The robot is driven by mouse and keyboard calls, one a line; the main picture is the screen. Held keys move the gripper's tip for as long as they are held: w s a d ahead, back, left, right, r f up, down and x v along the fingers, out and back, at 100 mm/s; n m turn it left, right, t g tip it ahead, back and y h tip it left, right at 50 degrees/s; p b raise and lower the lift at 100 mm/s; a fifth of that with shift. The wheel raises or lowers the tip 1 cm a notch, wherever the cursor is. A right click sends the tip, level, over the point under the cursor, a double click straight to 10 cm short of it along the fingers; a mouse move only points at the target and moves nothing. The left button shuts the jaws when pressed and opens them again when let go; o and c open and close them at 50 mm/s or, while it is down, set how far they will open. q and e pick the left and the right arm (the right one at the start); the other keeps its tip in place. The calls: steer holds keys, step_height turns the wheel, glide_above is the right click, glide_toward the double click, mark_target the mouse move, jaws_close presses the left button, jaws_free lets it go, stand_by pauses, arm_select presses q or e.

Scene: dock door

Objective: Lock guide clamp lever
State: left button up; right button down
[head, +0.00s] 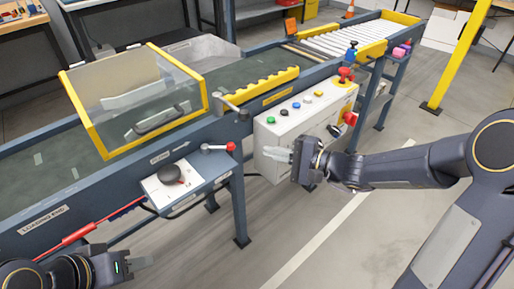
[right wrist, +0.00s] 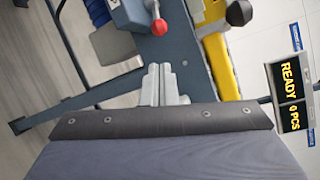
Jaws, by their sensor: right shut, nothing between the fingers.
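A grey clamp lever (head: 232,106) sits at the near end of the yellow scalloped guide rail (head: 258,90) on the conveyor's near side. A second lever with a red ball (head: 231,146) lies on the side shelf below it. I cannot tell from the picture which one is named as the guide clamp lever. My right gripper (head: 277,155) is shut and empty in front of the white control box, right of both levers. Its closed fingers show in the right wrist view (right wrist: 161,84). My left gripper (head: 138,263) is low at the left; its finger gap is unclear.
The control box (head: 270,135) carries coloured buttons and a red emergency knob. A clear yellow-framed guard (head: 135,95) covers part of the belt. A black knob (head: 171,174) stands on the shelf. The right wrist view has a READY display (right wrist: 289,85). The near floor is clear.

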mark_target(218, 147)
arm_select(q)
steer(key=shift+f+b, duration=0.4)
steer(key=shift+f, duration=0.1)
arm_select(e)
steer(key=x, duration=0.9)
steer(key=shift+a, duration=0.15)
